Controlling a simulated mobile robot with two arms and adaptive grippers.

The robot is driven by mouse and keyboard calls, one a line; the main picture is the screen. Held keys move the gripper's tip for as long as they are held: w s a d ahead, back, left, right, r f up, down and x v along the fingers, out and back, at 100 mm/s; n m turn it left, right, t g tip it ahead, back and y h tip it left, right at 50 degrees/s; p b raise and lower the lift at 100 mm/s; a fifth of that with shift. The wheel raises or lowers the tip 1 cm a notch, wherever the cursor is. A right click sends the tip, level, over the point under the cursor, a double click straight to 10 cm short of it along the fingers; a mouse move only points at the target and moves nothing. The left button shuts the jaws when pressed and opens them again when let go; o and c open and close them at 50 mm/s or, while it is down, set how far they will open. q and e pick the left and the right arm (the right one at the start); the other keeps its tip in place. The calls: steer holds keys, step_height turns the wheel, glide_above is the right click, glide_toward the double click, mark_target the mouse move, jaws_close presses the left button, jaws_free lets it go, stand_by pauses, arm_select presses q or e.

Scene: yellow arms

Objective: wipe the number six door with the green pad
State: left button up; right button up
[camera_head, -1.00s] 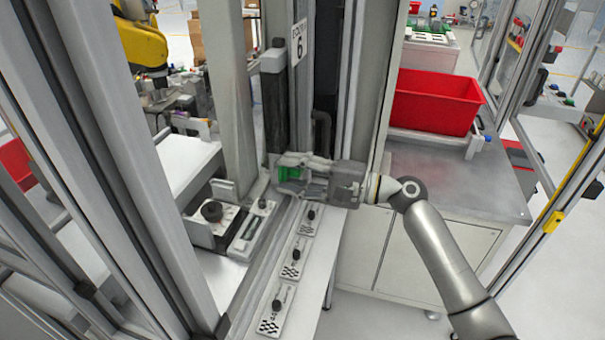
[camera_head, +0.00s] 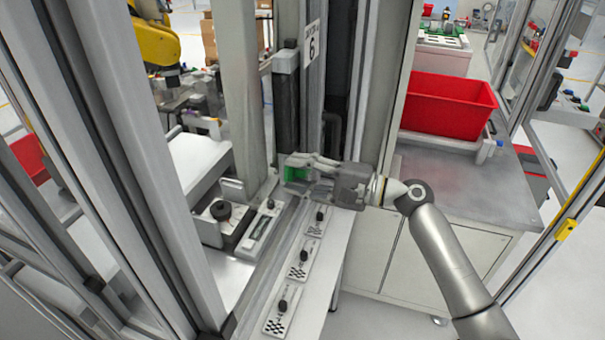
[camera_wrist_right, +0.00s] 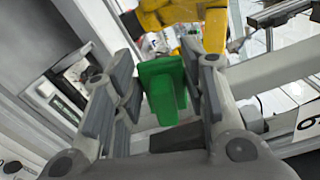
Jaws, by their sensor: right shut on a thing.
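My right gripper (camera_head: 296,172) is shut on the green pad (camera_head: 292,175), near the middle of the head view. In the right wrist view, the green pad (camera_wrist_right: 160,88) sits between the two fingers and sticks out past them. A "6" label (camera_head: 311,44) is on the upright frame above the gripper; it also shows at the right edge of the right wrist view (camera_wrist_right: 308,124). The pad is close to the grey frame below the label. I cannot tell whether it touches a door surface. My left gripper is not in view.
A red bin (camera_head: 448,105) stands on a grey cabinet right of the frame. Small plates with black knobs (camera_head: 282,308) lie on the ledge below the gripper. Tall grey posts (camera_head: 140,150) block the left side; a yellow robot (camera_head: 155,40) is behind.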

steer(key=shift+w+a, duration=0.2)
steer(key=shift+a, duration=0.45)
